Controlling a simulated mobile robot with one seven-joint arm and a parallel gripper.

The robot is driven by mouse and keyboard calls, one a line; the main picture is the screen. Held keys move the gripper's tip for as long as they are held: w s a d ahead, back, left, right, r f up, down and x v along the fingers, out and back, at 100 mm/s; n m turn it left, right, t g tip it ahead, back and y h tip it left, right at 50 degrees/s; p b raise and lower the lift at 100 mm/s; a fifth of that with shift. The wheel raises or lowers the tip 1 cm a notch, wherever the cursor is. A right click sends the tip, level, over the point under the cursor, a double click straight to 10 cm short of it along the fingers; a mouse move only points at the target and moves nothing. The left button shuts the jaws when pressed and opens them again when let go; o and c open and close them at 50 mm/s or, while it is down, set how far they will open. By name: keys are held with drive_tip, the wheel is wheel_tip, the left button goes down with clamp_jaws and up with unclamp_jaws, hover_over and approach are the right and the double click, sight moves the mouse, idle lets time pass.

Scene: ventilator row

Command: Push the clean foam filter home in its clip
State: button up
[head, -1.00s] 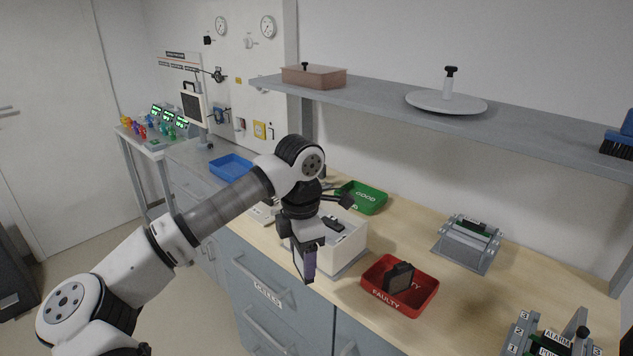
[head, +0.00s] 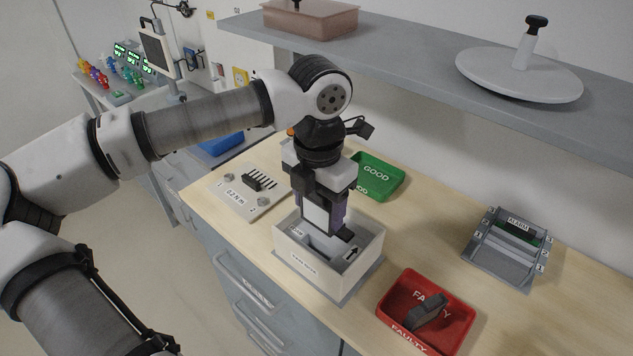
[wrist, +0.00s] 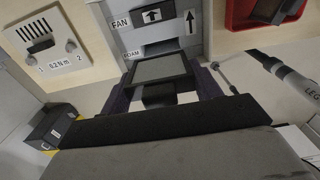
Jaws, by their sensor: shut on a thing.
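My gripper (head: 322,225) points down over the open white housing (head: 300,268) on the bench. In the wrist view its purple fingers (wrist: 162,88) stand either side of a dark-framed foam filter (wrist: 160,68) with a grey face, and are shut on it. The filter is near the FOAM label (wrist: 132,54). The clip is hidden, so I cannot tell whether the filter touches it or how deep it sits. A block with an arrow (head: 352,253) is inside the housing, beside my gripper; in the wrist view it is near the FAN label (wrist: 121,22).
A red FAULTY tray (head: 465,325) holds a dark filter (head: 427,312), right of the housing. A green GOOD tray (head: 398,182) stands behind. A slotted panel (head: 248,205) is left, a grey rack (head: 500,270) right. The shelf (head: 410,70) hangs above the back.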

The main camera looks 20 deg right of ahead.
sight(318, 226)
drive_tip(key=shift+s+f+b, duration=0.15)
drive_tip(key=shift+f+b, duration=0.35)
drive_tip(key=shift+f, duration=0.35)
drive_tip(key=shift+f+b, duration=0.6)
drive_tip(key=shift+f, duration=0.9)
drive_tip(key=shift+f+b, duration=0.6)
drive_tip(key=shift+b, duration=0.95)
drive_tip(key=shift+f, duration=0.2)
drive_tip(key=shift+f+b, duration=0.35)
drive_tip(key=shift+b, duration=0.25)
drive_tip(key=shift+f+b, duration=1)
drive_tip(key=shift+b, duration=0.2)
drive_tip(key=shift+a+f, duration=0.1)
drive_tip(key=shift+f, duration=0.15)
